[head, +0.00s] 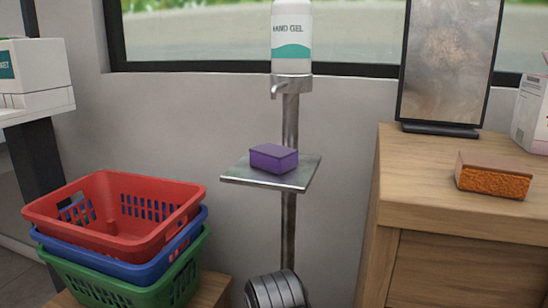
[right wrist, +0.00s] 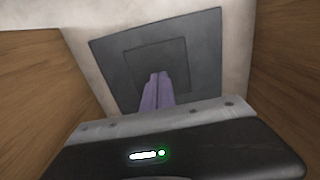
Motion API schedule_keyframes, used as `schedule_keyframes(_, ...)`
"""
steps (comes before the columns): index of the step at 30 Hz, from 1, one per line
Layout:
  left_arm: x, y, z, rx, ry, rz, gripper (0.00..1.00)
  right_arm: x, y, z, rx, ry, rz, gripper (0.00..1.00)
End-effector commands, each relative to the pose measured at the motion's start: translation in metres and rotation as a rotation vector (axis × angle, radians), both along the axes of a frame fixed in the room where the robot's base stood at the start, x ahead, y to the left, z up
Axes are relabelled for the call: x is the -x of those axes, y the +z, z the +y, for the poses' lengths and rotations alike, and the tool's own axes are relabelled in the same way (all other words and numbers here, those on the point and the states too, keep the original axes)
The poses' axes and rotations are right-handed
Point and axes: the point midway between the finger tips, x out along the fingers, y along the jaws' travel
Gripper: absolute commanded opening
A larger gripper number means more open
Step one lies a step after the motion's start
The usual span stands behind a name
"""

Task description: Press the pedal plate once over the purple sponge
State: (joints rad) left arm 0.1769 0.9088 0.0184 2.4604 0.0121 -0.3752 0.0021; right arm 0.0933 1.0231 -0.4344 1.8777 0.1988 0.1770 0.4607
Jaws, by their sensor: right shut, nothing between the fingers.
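The purple sponge (head: 274,158) lies on the metal tray (head: 300,180) of a dispenser stand, under the nozzle of a white hand gel bottle (head: 292,40). In the right wrist view a dark square base (right wrist: 105,55) lies on the pale floor, with a smaller dark square plate (right wrist: 148,52) in its middle, which looks like the pedal plate. My right gripper (right wrist: 159,74) is shut and empty. Its fingertips overlap the plate in the picture; I cannot tell whether they touch it. The fingers hide the plate's near part. My left gripper is not in view.
Stacked red (head: 85,232), blue (head: 150,270) and green (head: 185,285) baskets stand left of the stand. A wooden counter (head: 410,190) on the right bears an orange sponge (head: 492,178) and a dark-framed panel (head: 450,60). Wooden sides (right wrist: 290,60) flank the floor gap.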

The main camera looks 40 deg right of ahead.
Motion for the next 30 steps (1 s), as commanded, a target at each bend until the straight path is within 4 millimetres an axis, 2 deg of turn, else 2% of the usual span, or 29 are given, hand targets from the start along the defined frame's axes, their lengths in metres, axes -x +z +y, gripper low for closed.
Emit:
schedule_keyframes(21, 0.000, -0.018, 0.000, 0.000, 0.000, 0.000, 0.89, 0.000, -0.023, 0.000, 0.000, 0.000, 0.000, 0.00)
schedule_keyframes(30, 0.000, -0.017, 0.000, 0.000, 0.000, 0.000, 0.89, 0.000, -0.032, 0.000, 0.000, 0.000, 0.000, 0.00)
